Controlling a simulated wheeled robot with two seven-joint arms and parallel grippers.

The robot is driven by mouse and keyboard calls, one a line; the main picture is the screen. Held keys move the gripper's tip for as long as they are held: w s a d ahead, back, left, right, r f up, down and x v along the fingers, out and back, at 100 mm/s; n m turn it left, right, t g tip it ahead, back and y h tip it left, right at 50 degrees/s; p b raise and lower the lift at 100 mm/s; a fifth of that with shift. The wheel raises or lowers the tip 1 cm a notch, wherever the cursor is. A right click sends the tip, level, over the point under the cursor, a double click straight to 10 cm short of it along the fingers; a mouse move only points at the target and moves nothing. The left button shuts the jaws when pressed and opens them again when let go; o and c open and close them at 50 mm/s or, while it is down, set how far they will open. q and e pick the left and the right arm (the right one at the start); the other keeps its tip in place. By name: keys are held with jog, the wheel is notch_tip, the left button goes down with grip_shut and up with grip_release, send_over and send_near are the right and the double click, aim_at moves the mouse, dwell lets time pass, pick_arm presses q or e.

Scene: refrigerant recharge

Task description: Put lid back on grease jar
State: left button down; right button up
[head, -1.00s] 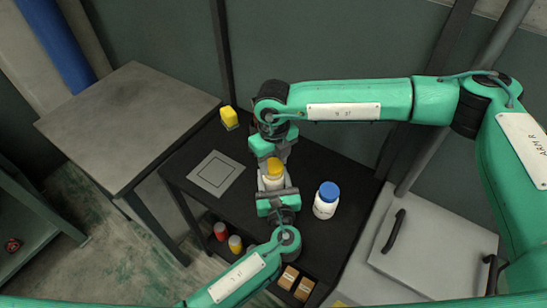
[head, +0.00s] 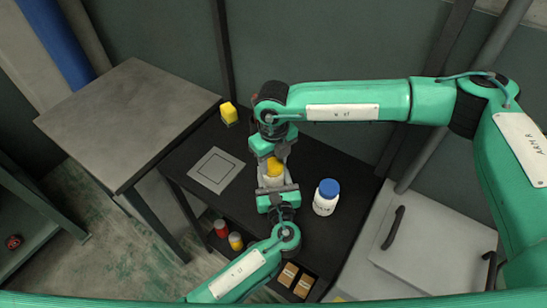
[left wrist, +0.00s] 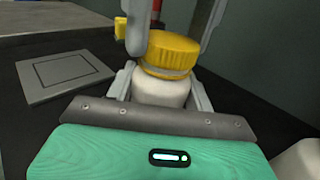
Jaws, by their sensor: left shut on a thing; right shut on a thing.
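The grease jar (head: 273,181) is a white jar standing above the black table; it also shows in the left wrist view (left wrist: 160,88). Its yellow lid (head: 274,167) sits at the jar's mouth, and in the left wrist view the lid (left wrist: 168,54) looks slightly tilted. My left gripper (head: 274,186) is shut on the white jar body from the near side. My right gripper (head: 272,157) comes from the far side and is shut on the yellow lid. Whether the lid's threads are engaged is hidden.
A white jar with a blue lid (head: 326,197) stands to the right on the black table. A grey square plate (head: 215,171) lies to the left. A yellow object (head: 228,113) stands at the back left. Red and yellow containers and boxes (head: 288,276) sit on the lower shelf.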

jog(key=m, duration=0.6)
jog(key=shift+m, duration=0.3)
jog(key=m, duration=1.9)
jog(key=o, duration=0.9)
jog(key=shift+o, duration=0.2)
jog(key=shift+r, duration=2.2)
